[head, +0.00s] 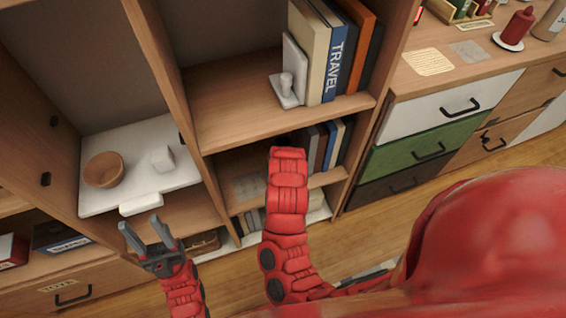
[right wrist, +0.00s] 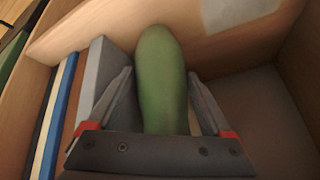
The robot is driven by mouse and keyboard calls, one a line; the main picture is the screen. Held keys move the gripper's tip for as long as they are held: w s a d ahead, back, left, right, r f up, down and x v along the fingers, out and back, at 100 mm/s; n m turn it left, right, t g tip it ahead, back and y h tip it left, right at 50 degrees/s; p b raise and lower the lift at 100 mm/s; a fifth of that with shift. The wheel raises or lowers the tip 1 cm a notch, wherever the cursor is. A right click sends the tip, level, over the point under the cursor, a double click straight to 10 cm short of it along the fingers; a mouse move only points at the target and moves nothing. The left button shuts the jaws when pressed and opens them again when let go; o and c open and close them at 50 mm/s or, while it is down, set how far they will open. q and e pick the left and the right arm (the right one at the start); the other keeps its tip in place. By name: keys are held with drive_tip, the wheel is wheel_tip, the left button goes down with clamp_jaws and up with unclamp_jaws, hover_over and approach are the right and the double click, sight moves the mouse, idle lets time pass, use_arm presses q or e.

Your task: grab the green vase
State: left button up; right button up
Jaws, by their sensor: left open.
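The green vase (right wrist: 160,75) shows in the right wrist view as a smooth, rounded green body on a wooden shelf. My right gripper (right wrist: 161,72) is open, with one finger on each side of the vase and its tips very close to it. The lower part of the vase is hidden behind the gripper body. In the head view my right forearm reaches toward the lower shelf and hides the right gripper, and the vase does not show. My left gripper (head: 140,221) is open and empty in front of the cabinet at the lower left.
Several books (right wrist: 52,120) stand close left of the vase in the right wrist view. In the head view, larger books (head: 335,50) stand on the shelf above my right arm. A bowl (head: 104,169) sits in the left compartment. Drawers (head: 425,147) flank the shelves on the right.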

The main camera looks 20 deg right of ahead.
clamp_jaws()
